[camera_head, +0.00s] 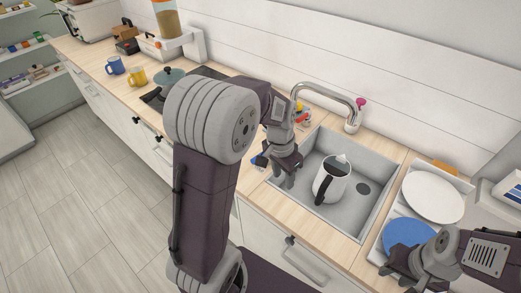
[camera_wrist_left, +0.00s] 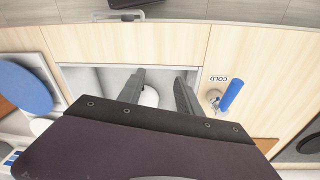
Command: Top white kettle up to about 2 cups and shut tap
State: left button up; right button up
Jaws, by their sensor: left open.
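The white kettle (camera_head: 328,186) with a black handle stands upright in the grey sink; its water level cannot be made out. The grey tap (camera_head: 325,87) arches over the sink from the back; its outlet end is hidden by my left arm, and I see no water stream. A blue tap handle (camera_wrist_left: 231,95) beside a "COLD" label shows in the left wrist view, right of my left gripper. My left gripper (camera_head: 284,176) is open and empty at the sink's left edge, apart from the handle. My right gripper (camera_head: 399,274) is at the lower right; its fingers are unclear.
A rack right of the sink (camera_head: 365,209) holds a white plate (camera_head: 434,197) and a blue plate (camera_head: 409,233), close to my right gripper. Blue and yellow mugs (camera_head: 137,77) and a lidded pot stand along the counter at left. Small colourful items lie behind the sink.

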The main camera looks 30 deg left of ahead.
pick_arm(q)
jog(key=w+a+r+n+p, duration=0.2)
jog(key=w+a+r+p, duration=0.5)
jog(key=w+a+p, duration=0.3)
jog(key=shift+n+g+h, duration=0.5)
jog(key=shift+g+h, duration=0.1)
jog(key=shift+g, duration=0.1)
jog(key=s+a+f+p, duration=0.1)
jog(key=f+p, duration=0.1)
jog(key=f, duration=0.1)
jog(key=s+a+f+p, duration=0.1)
jog(key=f+p, duration=0.1)
jog(key=f, duration=0.2)
jog(key=s+a+f+p, duration=0.1)
jog(key=f+p, duration=0.1)
jog(key=f, duration=0.1)
jog(key=shift+s+a+f, duration=0.2)
jog(key=shift+a, duration=0.1)
jog(key=shift+d+f, duration=0.1)
jog(key=shift+f, duration=0.25)
jog(key=shift+d+f, duration=0.15)
pick_arm(e)
notch_tip(320, 180, up, 19)
jog(key=shift+f, duration=0.15)
pick_arm(q)
grip_shut()
pick_arm(e)
jog(key=shift+w+a, duration=0.1)
